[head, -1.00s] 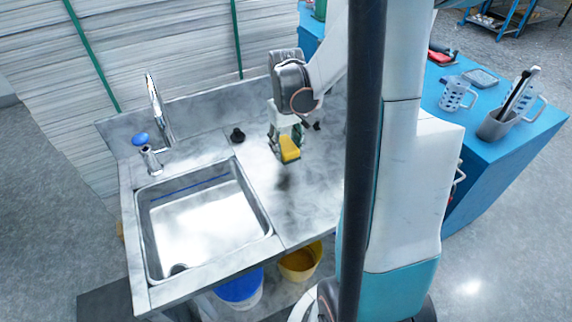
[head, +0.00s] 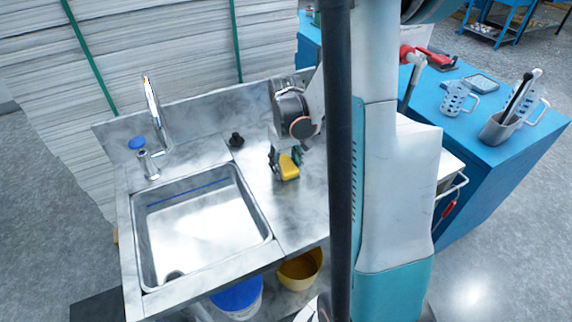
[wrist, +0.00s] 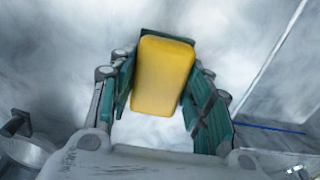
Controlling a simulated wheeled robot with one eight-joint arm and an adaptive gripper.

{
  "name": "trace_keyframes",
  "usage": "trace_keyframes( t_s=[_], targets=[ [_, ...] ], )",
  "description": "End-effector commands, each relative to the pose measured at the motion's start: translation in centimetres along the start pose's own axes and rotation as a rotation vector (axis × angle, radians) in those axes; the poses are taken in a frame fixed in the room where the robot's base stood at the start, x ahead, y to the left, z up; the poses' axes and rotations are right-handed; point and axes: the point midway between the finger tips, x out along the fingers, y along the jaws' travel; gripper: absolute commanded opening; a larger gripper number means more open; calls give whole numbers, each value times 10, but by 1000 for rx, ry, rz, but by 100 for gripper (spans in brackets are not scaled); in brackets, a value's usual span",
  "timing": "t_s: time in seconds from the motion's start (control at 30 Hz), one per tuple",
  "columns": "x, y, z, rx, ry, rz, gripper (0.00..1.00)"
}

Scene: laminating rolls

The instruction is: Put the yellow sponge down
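The yellow sponge (head: 288,168) is low over the grey marbled counter (head: 312,215), to the right of the sink. My gripper (head: 285,158) points down at it, with a dark green finger on either side. In the wrist view the sponge (wrist: 163,77) fills the space between the fingertips of my gripper (wrist: 166,80), which look shut on it. The underside of the sponge is hidden, so I cannot tell whether it touches the counter.
The sink basin (head: 205,225) lies to the left, with a tap (head: 155,115) behind it. A small black knob (head: 236,139) stands near the back of the counter. The counter in front of the sponge is clear. A blue table (head: 470,120) with jugs is at right.

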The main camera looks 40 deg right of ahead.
Motion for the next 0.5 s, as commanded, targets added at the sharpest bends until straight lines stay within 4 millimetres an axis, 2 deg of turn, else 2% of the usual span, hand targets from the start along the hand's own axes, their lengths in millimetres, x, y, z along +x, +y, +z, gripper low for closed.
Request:
trace_keyframes(
  t_s=[0.03, 0.07, 0.5],
  targets=[
    [0, 0, 0, 0, 0, 0, 60],
    [0, 0, 0, 0, 0, 0, 64],
    [-5, 0, 0, 0, 0, 0, 64]
  ],
)
